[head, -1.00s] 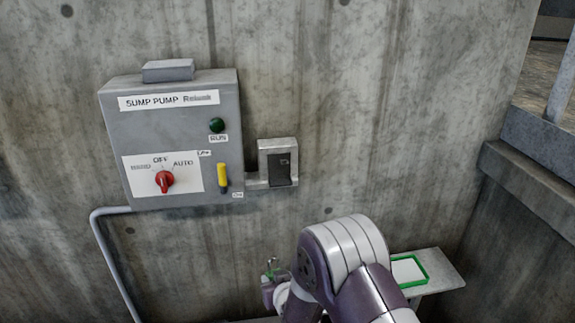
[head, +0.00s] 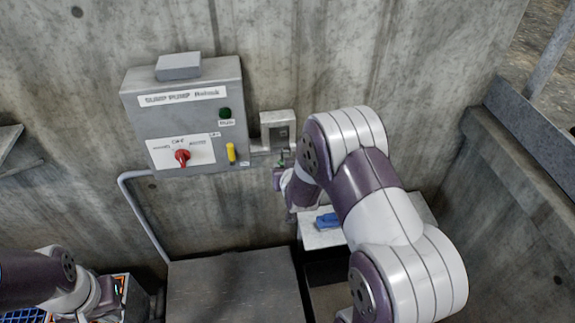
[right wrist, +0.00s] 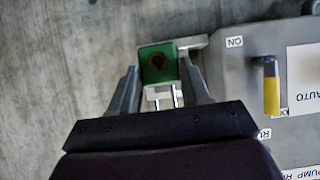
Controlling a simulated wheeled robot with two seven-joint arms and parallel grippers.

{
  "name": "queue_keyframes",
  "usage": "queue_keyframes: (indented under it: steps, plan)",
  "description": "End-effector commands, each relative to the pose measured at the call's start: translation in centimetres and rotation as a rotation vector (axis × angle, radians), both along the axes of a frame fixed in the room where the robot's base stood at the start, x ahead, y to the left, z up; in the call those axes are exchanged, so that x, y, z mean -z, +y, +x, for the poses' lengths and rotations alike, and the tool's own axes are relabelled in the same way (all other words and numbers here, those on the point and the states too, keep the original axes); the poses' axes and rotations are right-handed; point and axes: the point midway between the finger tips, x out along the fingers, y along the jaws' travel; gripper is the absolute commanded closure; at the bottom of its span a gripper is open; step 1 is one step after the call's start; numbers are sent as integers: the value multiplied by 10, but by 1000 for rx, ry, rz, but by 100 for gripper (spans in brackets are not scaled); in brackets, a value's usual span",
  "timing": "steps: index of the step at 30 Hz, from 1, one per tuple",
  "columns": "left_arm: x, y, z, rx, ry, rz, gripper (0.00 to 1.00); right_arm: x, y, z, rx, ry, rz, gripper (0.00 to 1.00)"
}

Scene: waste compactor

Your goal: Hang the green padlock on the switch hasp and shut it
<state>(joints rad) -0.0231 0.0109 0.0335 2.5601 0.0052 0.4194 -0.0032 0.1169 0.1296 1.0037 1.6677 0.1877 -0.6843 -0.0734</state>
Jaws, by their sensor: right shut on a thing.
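The green padlock (right wrist: 158,63) is between the two fingers of my right gripper (right wrist: 160,80), with its keyhole face towards the wrist camera. Two pale metal prongs show below it; I cannot tell whether they are its shackle. A pale metal plate (right wrist: 193,41) lies just behind the padlock, beside the switch box; contact is unclear. In the head view my right gripper (head: 280,178) is just below the grey bracket (head: 277,119) at the box's right side. The yellow switch handle (head: 231,153) is on the box front. My left gripper (head: 100,296) is low at left, its fingers unclear.
The grey pump box (head: 230,97) carries a red knob (head: 182,156) and a green lamp (head: 225,113). A blue item (head: 327,220) lies on a pale shelf (head: 316,238) below. A grey surface (head: 235,290) stands at the bottom. Bare concrete wall is around the box.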

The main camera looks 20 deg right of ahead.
Motion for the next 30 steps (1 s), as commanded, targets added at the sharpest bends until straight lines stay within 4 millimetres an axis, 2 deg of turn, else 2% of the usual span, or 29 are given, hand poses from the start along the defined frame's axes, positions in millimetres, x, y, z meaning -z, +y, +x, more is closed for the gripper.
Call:
queue_keyframes:
  steps: [4, 12, 18, 30]
  plan:
    - [6, 0, 0, 0, 0, 0, 100, 1, -2, 6, 1, -4, 0, 78]
    - [18, 0, 0, 0, 0, 0, 100, 2, -10, 37, 1, -4, 0, 78]
    - [22, 0, 0, 0, -1, 0, 100, 0, -14, 52, 1, -3, 0, 78]
    - [22, 0, 0, 0, -1, 0, 100, -1, -14, 56, 0, -2, -1, 78]
